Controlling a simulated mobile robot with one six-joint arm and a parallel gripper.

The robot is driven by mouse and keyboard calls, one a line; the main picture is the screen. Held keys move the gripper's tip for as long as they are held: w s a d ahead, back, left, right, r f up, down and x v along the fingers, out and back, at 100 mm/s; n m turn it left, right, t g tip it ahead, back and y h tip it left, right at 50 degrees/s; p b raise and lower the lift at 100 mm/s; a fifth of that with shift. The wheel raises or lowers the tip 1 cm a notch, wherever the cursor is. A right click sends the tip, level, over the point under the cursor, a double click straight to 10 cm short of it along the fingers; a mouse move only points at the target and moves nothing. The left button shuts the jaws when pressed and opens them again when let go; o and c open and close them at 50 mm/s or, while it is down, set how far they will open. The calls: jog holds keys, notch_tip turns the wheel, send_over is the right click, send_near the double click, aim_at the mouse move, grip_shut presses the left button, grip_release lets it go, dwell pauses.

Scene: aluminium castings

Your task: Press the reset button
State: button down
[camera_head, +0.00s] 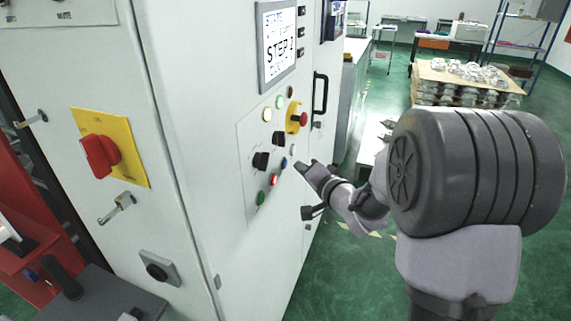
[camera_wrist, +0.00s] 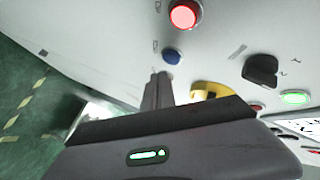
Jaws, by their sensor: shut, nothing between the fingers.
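The control panel on the white cabinet carries several buttons; their labels are too small to read, so I cannot confirm which is reset. A blue button (camera_head: 284,162) sits just above a lit red button (camera_head: 274,180). In the wrist view the blue button (camera_wrist: 172,57) is just beyond my fingertips, and the lit red button (camera_wrist: 185,15) is farther up. My gripper (camera_head: 299,164) is shut and empty, pointing at the panel just right of the blue button. Its closed fingers (camera_wrist: 160,78) appear close to the panel; I cannot tell whether they touch it.
A yellow-collared red emergency stop (camera_head: 298,119), black selector knobs (camera_head: 260,161) and a green button (camera_head: 261,197) are on the same panel. A black door handle (camera_head: 320,94) stands out to the right. A pallet of castings (camera_head: 465,82) is behind my arm. Green floor is open at right.

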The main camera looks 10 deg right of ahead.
jog(key=shift+s+d+p, duration=0.15)
jog(key=shift+s+d, duration=0.45)
jog(key=shift+d, duration=0.3)
jog(key=shift+s+d+p, duration=0.15)
jog(key=shift+s+d, duration=0.45)
jog(key=shift+d, duration=0.25)
jog(key=s+r+g+h, duration=0.3)
jog(key=s+r+h, duration=0.3)
jog(key=s, duration=0.5)
jog(key=s+a+f+n+g+y, duration=0.1)
jog(key=s+a+g, duration=0.1)
jog(key=s+a, duration=0.2)
jog(key=s+a+f+n+g+y, duration=0.1)
jog(key=s+a, duration=0.3)
jog(key=s, duration=0.7)
jog(key=s+a+n+g+y, duration=0.2)
jog(key=s+a+g, duration=0.1)
jog(key=s+a, duration=0.2)
jog(key=s, duration=0.2)
jog(key=shift+s+f+n+y, duration=0.35)
jog(key=shift+f+n+y, duration=0.05)
